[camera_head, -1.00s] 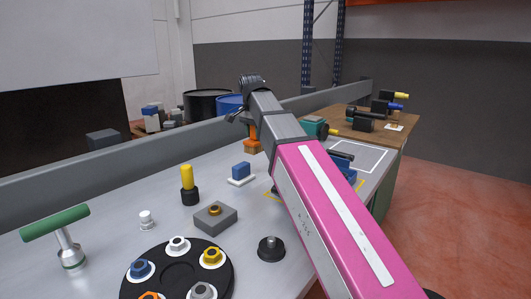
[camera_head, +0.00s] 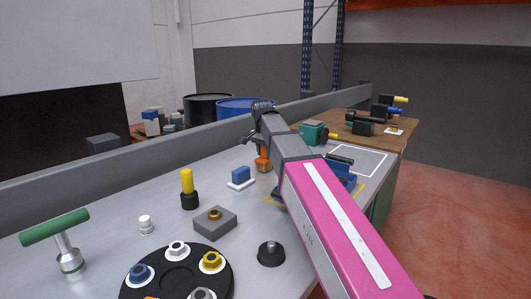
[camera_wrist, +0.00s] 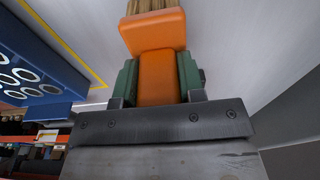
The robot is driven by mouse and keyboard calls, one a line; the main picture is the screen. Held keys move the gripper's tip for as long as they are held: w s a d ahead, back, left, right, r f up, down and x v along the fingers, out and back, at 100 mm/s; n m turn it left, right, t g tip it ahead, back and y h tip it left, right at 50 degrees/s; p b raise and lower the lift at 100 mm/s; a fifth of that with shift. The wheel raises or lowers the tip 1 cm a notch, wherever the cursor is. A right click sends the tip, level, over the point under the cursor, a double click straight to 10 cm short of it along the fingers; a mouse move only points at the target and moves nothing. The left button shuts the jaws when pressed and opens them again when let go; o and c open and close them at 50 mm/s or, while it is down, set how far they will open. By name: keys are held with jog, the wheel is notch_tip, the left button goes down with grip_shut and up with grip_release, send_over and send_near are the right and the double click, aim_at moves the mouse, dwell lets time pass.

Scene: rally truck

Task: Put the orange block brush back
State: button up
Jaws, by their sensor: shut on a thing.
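The orange block brush (camera_wrist: 153,34) is in my gripper (camera_wrist: 159,78). In the wrist view its orange handle sits between the two green fingers. Its wider orange block and tan bristles (camera_wrist: 152,6) extend beyond the fingertips, and the bristle ends are cut off by the frame. In the head view the brush (camera_head: 263,160) shows as a small orange piece at the end of my arm, above the grey table and right of a blue block on a white base (camera_head: 240,177). My arm partly hides it, and I cannot tell whether it touches the table.
A blue rack with round holes (camera_wrist: 28,70) lies at the left in the wrist view, beside a yellow line. A yellow-topped post (camera_head: 188,185), a grey block (camera_head: 214,223) and a black round tray (camera_head: 180,272) stand on the table. A grey rail runs along the back.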

jog(key=shift+f, duration=0.35)
jog(key=o, duration=0.8)
jog(key=shift+o, duration=0.2)
jog(key=shift+r, duration=0.1)
